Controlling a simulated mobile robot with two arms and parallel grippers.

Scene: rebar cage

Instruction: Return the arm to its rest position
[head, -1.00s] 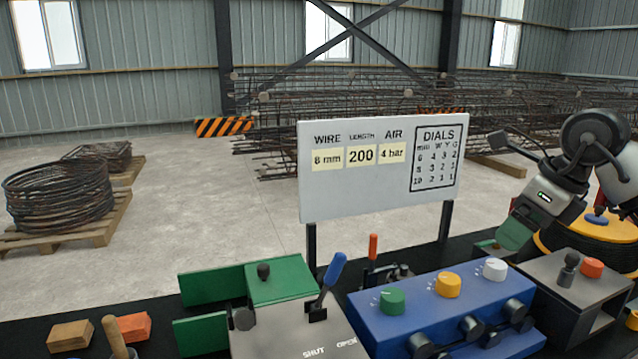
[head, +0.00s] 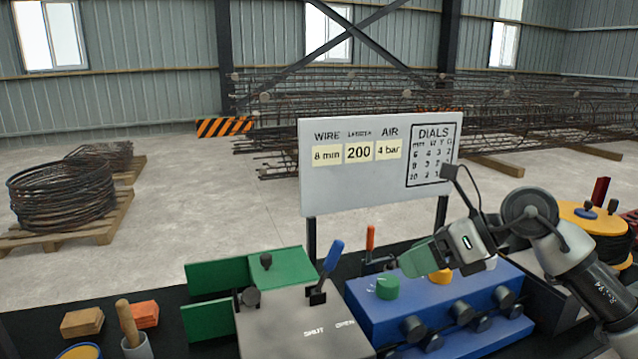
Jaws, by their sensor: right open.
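My right arm comes in from the right. Its gripper (head: 420,262), with green fingers, is open and points left above the blue dial box (head: 372,322). I see nothing held in it. It hangs beside the green dial (head: 387,288) and partly covers the yellow dial (head: 440,277) and the white dial (head: 490,263). I cannot tell how far above the box it is. My left gripper is not in view.
A white sign board (head: 345,185) stands behind the box. A grey unit with a blue-handled lever (head: 333,256) is to the left. An orange-handled lever (head: 370,238) stands near the gripper. A yellow-topped spool (head: 580,215) is at the right, partly behind my arm.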

